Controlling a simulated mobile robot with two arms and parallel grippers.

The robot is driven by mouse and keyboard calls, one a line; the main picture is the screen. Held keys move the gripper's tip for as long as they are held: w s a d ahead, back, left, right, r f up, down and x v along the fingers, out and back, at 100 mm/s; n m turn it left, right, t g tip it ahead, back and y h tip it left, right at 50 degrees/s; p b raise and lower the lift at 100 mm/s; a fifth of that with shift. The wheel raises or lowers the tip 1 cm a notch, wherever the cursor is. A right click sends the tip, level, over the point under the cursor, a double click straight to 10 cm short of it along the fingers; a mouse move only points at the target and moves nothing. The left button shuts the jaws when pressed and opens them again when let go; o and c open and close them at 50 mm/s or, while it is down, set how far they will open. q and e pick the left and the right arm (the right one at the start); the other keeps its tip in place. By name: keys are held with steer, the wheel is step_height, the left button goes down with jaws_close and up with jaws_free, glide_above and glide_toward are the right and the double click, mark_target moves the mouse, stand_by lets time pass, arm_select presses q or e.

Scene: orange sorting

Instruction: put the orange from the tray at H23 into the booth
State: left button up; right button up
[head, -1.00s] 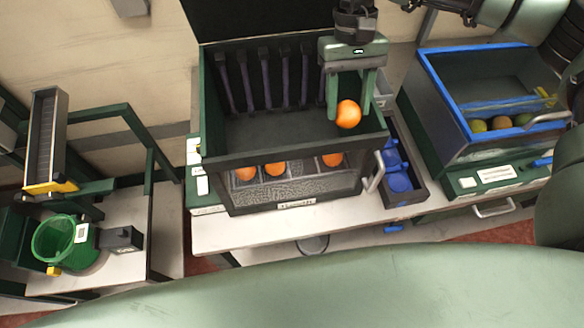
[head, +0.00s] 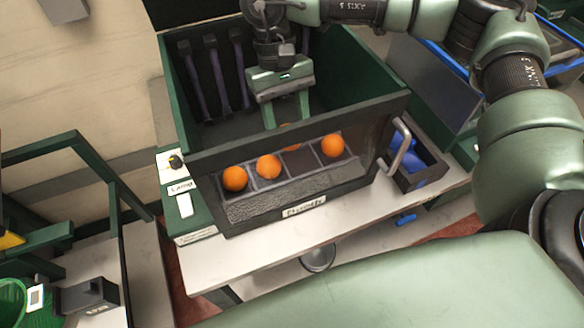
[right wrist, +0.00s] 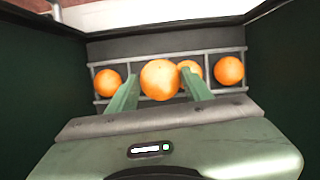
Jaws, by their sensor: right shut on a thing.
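The held orange (right wrist: 160,79) sits between the fingers of my right gripper (right wrist: 161,92) in the right wrist view. In the head view my right gripper (head: 287,112) reaches down into a dark green open-topped box (head: 172,90), apparently the booth. Three other oranges, left (head: 235,178), middle (head: 268,167) and right (head: 333,145), sit in a slotted row along the box's front, with an empty slot between the middle and right ones. No H23 mark is readable. My left gripper is out of view.
A metal handle (head: 400,148) projects at the box's front right corner. A lamp switch panel (head: 174,162) is on the left. The white bench (head: 240,255) has a free strip in front.

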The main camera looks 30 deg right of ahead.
steer(key=d+r+n+h+p, duration=0.1)
steer(key=d+r+n+p, duration=0.1)
steer(key=r+p, duration=0.7)
steer(key=d+r+n+p, duration=0.1)
steer(key=r+n+p, duration=0.1)
steer(key=r+p, duration=0.6)
step_height(320, 180, down, 25)
steer(key=shift+b, duration=0.3)
steer(key=shift+w+f, duration=0.1)
steer(key=shift+f, duration=0.15)
steer(key=shift+f+b, duration=0.15)
steer(key=shift+b, duration=0.15)
steer(key=o, duration=1.4)
